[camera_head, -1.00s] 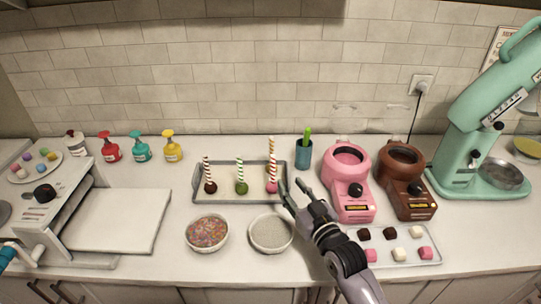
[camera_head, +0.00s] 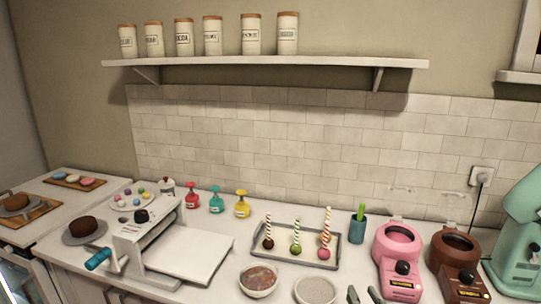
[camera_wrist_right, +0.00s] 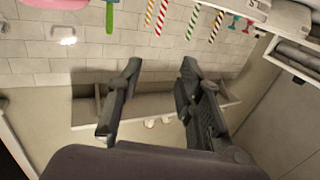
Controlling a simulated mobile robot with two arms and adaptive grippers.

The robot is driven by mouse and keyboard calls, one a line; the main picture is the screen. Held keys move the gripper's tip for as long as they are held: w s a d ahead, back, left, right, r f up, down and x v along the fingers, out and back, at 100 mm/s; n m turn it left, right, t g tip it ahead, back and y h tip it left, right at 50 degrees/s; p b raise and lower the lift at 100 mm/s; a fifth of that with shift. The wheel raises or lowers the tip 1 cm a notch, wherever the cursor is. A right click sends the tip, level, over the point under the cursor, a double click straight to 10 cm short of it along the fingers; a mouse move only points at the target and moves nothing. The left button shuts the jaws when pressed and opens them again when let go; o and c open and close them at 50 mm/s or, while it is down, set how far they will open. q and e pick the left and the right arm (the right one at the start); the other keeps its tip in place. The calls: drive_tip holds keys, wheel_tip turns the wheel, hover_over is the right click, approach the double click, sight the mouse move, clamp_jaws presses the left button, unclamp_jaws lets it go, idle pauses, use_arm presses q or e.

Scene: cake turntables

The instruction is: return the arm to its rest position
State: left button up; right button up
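My right gripper (camera_head: 363,294) shows only as dark fingertips at the bottom edge of the head view, right of the white sprinkle bowl. In the right wrist view my right gripper (camera_wrist_right: 160,72) has its two fingers well apart with nothing between them. The rest of the right arm is out of the head view. My left gripper is in neither view.
A grey tray (camera_head: 283,259) holds several cake pops on striped sticks. Sprinkle bowls (camera_head: 258,293) stand before it. Pink (camera_head: 398,240) and brown (camera_head: 455,250) melting pots and a mint mixer (camera_head: 520,245) stand at right. A dough sheeter (camera_head: 145,238) stands left.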

drive_tip(key=s+a+f+g, duration=0.2)
drive_tip(key=s+f+g, duration=0.6)
drive_tip(key=s+f, duration=0.5)
drive_tip(key=s+d+f+g+h, duration=0.15)
drive_tip(key=s+g, duration=0.45)
drive_tip(key=s, duration=1.1)
wheel_tip(320, 180, down, 26)
drive_tip(key=g, duration=0.1)
drive_tip(key=s+d+f+g, duration=0.1)
drive_tip(key=s+d+f, duration=0.1)
drive_tip(key=s+f, duration=1.5)
drive_tip(key=shift+s+d+f+n+g+h, duration=0.2)
drive_tip(key=shift+s+n+g+h, duration=0.1)
drive_tip(key=shift+s+n+h, duration=0.25)
drive_tip(key=shift+o, duration=0.2)
drive_tip(key=shift+s, duration=0.1)
